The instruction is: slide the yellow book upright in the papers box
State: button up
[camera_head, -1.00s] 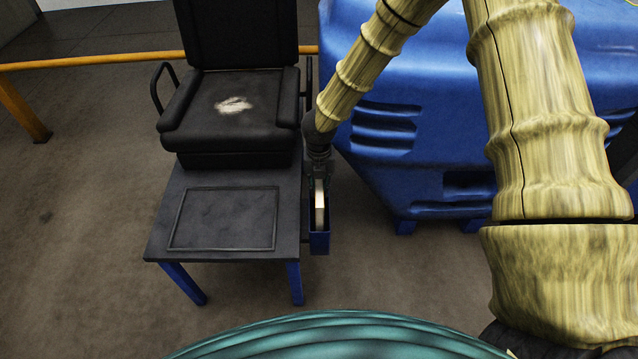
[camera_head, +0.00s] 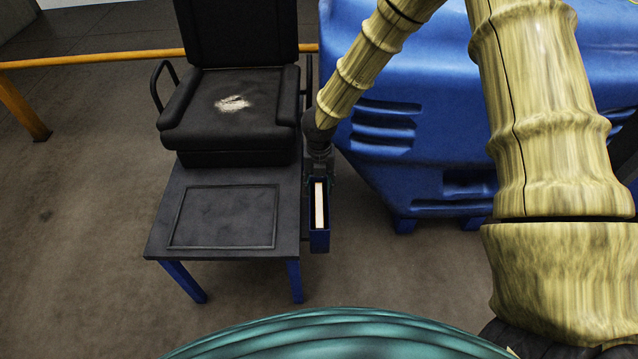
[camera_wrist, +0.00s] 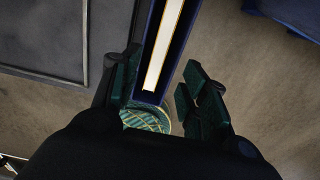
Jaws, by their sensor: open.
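The papers box (camera_head: 320,242) is a narrow blue box at the right side of the small table. The book (camera_head: 320,204) stands upright inside it, its pale page edge showing at the top; its yellow cover is hidden. In the wrist view the book (camera_wrist: 163,50) is a pale strip with a yellowish edge between the dark blue walls of the box (camera_wrist: 184,48). My gripper (camera_head: 319,172) is just above the far end of the box. In the wrist view my gripper (camera_wrist: 155,90) is open, its fingers apart on either side of the box, not gripping the book.
A black table (camera_head: 152,247) with a raised rectangular frame stands left of the box. A black padded seat (camera_head: 235,130) is behind it. A large blue machine body (camera_head: 440,120) stands to the right. A yellow rail (camera_head: 100,60) runs behind. Floor in front is clear.

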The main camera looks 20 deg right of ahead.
notch_tip(320, 180, up, 12)
dwell(0.5)
jog(key=shift+f, duration=0.15)
dwell(0.3)
jog(key=s+d+f+n+t+h+p, duration=0.15)
jog(key=s+d+f+n, duration=0.25)
jog(key=s+f+n, duration=0.4)
jog(key=s+d+f+n+h+p, duration=0.25)
jog(key=s+f+n, duration=0.4)
jog(key=n, duration=0.45)
jog(key=s+a+f+n+y+p, duration=0.1)
jog(key=s+f+n+y, duration=0.1)
jog(key=s+n, duration=0.8)
jog(key=s+a+f+n+g+y+p, duration=0.1)
jog(key=s+a+f+n+y+p, duration=0.1)
jog(key=s+n, duration=0.7)
jog(key=s, duration=0.3)
jog(key=shift+f+n, duration=0.3)
jog(key=shift+n, duration=0.1)
jog(key=shift+r+g, duration=0.1)
jog(key=shift+g, duration=0.15)
